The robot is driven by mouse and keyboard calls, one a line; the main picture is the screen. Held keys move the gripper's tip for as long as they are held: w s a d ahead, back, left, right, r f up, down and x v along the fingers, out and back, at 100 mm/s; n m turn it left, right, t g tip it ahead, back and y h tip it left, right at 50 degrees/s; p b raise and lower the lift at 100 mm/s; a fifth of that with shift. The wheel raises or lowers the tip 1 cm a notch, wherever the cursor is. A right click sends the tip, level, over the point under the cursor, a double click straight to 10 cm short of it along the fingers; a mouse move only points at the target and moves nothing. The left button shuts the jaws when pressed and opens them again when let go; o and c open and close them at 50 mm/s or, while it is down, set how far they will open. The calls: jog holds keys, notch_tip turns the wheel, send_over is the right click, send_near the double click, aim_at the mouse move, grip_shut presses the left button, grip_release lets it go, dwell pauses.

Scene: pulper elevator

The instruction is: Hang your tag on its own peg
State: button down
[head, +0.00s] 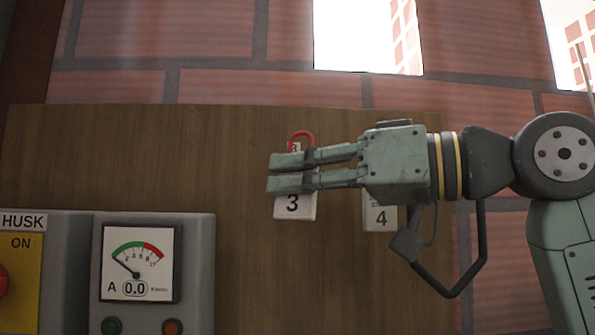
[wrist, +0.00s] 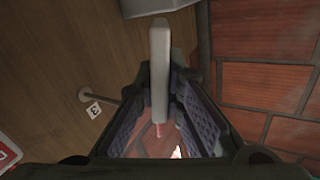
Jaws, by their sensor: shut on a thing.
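A peg (wrist: 100,97) stands out from the wooden board, beside a small label marked 3 (wrist: 94,109). The held tag is apart from this peg, to its right in the wrist view. I cannot make out the peg in the head view.
A white plate marked 4 (head: 380,217) is partly behind my gripper on the wooden board (head: 130,150). A grey panel with a meter (head: 138,262) and a HUSK switch (head: 22,222) stands lower left. A red-and-white sign (wrist: 6,155) shows at the wrist view's left edge.

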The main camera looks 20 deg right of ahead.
jog(key=shift+w+d+f, duration=0.2)
jog(key=shift+w+d, duration=0.05)
jog(key=shift+w, duration=0.55)
jog(key=shift+w+d+f, duration=0.2)
jog(key=shift+w+d, duration=0.05)
jog(key=shift+w, duration=0.6)
jog(key=shift+w+d+f, duration=0.2)
jog(key=shift+w+d, duration=0.05)
jog(key=shift+w, duration=0.55)
jog(key=c, duration=1.6)
grip_release()
jog(key=shift+c, duration=0.2)
jog(key=v, duration=1.2)
